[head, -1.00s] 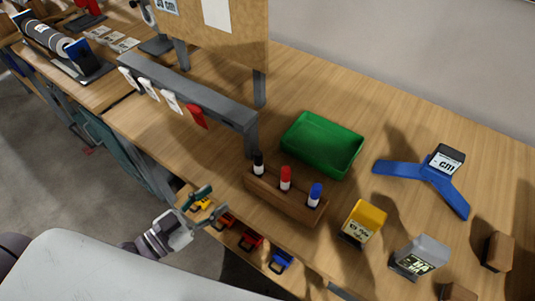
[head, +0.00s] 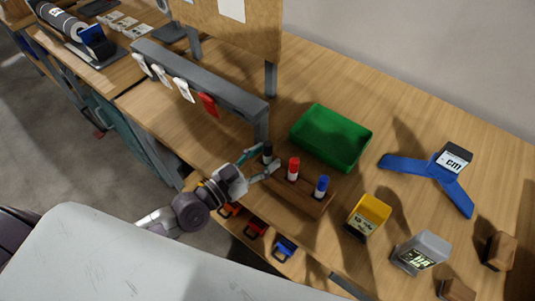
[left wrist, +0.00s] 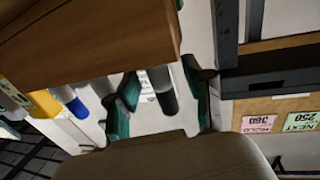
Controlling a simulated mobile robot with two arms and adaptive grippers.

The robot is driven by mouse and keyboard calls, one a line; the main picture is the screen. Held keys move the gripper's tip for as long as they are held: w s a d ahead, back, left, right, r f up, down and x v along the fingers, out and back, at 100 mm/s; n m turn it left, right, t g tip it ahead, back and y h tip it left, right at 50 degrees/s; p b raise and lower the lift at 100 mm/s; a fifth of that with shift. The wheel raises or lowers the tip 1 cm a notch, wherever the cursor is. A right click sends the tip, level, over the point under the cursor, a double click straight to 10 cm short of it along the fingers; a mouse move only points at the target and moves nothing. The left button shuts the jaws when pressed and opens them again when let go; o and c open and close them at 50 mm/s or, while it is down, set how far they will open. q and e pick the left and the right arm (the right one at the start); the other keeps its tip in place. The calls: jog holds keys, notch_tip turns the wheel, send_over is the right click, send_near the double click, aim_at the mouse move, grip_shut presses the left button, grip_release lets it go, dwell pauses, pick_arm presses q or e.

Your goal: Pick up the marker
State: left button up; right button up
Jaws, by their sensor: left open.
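A black-capped marker (head: 267,153) stands upright at the left end of a wooden holder (head: 308,201). A red-capped marker (head: 293,169) and a blue-capped marker (head: 321,187) stand beside it in the same holder. My left gripper (head: 264,162) is open, with its fingers on either side of the black marker. In the left wrist view the black marker (left wrist: 163,90) shows between the two green-tipped fingers (left wrist: 163,100), with gaps visible. The blue marker (left wrist: 69,99) is off to the left there. My right gripper is not in view.
A green tray (head: 331,137) lies empty behind the holder. A grey rail (head: 199,77) with hanging tags stands to the left. A yellow block (head: 368,215), a grey block (head: 419,253) and a blue three-armed stand (head: 450,185) are to the right. Coloured bins hang below the front edge.

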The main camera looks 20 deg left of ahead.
aim_at(267, 143)
pick_arm(q)
jog(key=shift+w+d, duration=0.35)
jog(key=shift+w, duration=0.2)
jog(key=shift+c, duration=1)
grip_shut()
jog(key=shift+r, duration=0.35)
notch_tip(267, 143, up, 9)
jog(key=p, duration=0.3)
jog(key=shift+r, duration=0.15)
